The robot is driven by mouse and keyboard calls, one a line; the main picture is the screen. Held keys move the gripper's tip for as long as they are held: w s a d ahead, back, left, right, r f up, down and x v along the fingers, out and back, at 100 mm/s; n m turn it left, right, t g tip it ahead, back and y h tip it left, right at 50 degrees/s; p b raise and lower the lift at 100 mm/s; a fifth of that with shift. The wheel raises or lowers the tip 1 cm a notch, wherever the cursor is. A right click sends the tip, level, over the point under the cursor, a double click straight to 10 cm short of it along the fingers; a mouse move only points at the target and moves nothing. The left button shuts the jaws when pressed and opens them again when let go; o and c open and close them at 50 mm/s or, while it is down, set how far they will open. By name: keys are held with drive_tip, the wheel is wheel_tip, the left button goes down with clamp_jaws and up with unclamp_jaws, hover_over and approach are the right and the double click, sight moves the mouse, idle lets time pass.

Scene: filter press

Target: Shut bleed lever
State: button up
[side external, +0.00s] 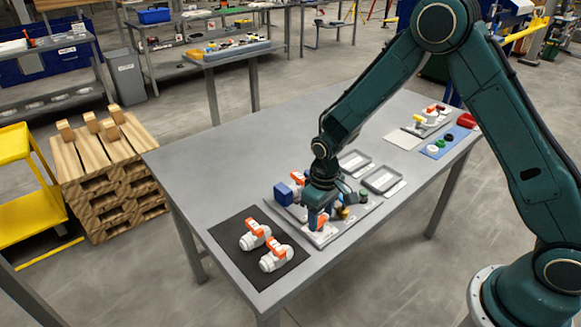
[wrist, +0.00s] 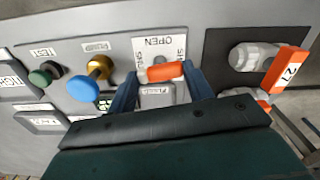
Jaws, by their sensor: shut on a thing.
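The orange bleed lever (wrist: 165,71) lies crosswise in the wrist view, on a pale plate marked OPEN above it and with what reads as SHUT at either side. My gripper (wrist: 160,76) has its blue fingers at the two ends of the lever, shut on it. In the side view my gripper (side external: 319,214) points down at the near end of the grey fixture plate (side external: 322,238). A bit of orange shows beside the fingers there. The lever's pivot is hidden.
A blue block (side external: 284,192) stands just left of my gripper. A brass post with a blue knob (wrist: 80,89) and a green knob (wrist: 41,77) are close by in the wrist view. Two white valves with orange handles (side external: 273,258) lie on a black mat (side external: 256,276). Grey trays (side external: 383,179) lie behind.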

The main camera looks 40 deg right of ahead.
sight(321, 218)
drive_tip(key=shift+m, duration=0.9)
drive_tip(key=o, duration=1)
drive_tip(key=shift+r, duration=0.15)
drive_tip(key=shift+r, duration=6.8)
